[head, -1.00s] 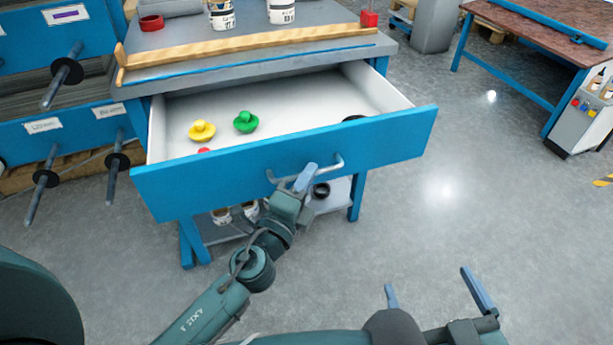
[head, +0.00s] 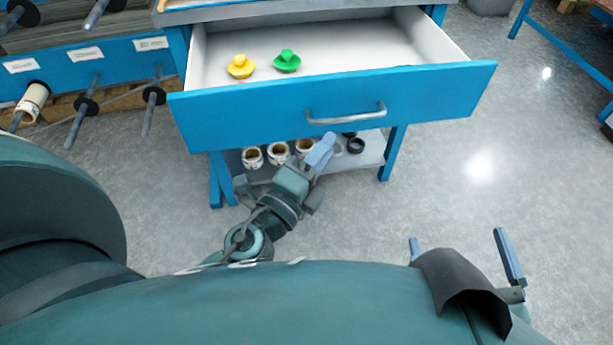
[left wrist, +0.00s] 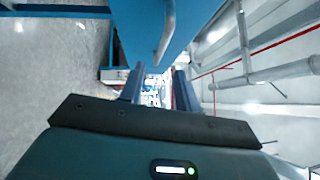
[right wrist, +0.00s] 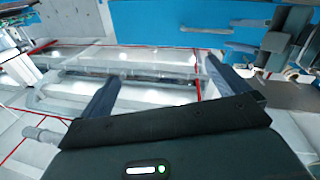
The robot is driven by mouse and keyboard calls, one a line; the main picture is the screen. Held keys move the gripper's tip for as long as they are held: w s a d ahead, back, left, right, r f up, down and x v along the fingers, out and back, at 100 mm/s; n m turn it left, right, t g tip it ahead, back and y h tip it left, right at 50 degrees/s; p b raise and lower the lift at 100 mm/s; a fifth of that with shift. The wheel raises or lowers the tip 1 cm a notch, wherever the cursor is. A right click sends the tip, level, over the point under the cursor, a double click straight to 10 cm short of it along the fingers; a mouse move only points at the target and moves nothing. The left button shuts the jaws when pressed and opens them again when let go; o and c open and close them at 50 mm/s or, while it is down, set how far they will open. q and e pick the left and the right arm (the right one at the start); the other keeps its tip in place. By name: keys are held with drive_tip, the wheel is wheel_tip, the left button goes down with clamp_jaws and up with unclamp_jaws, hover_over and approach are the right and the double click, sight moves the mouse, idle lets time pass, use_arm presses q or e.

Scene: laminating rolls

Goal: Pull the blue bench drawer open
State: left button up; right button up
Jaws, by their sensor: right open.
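The blue bench drawer (head: 250,118) is pulled out, and its pale interior shows in the head view. Its grey bar handle (head: 346,116) runs across the front and also shows in the left wrist view (left wrist: 167,30). My left gripper (head: 322,152) is just below and in front of the handle in the head view, apart from it. In the left wrist view its two fingers (left wrist: 158,86) stand apart with nothing between them, the handle beyond their tips. My right gripper (head: 458,250) is open and empty at the lower right, away from the drawer.
A yellow knobbed piece (head: 240,67) and a green one (head: 287,61) lie in the drawer. Small rolls (head: 278,152) stand on the shelf below. A blue roll rack (head: 110,58) with spindles is at the left. The floor (head: 450,190) at the right is clear.

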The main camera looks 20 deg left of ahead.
use_arm(q)
drive_tip(key=shift+b+v, duration=1.15)
drive_tip(key=shift+v, duration=1.55)
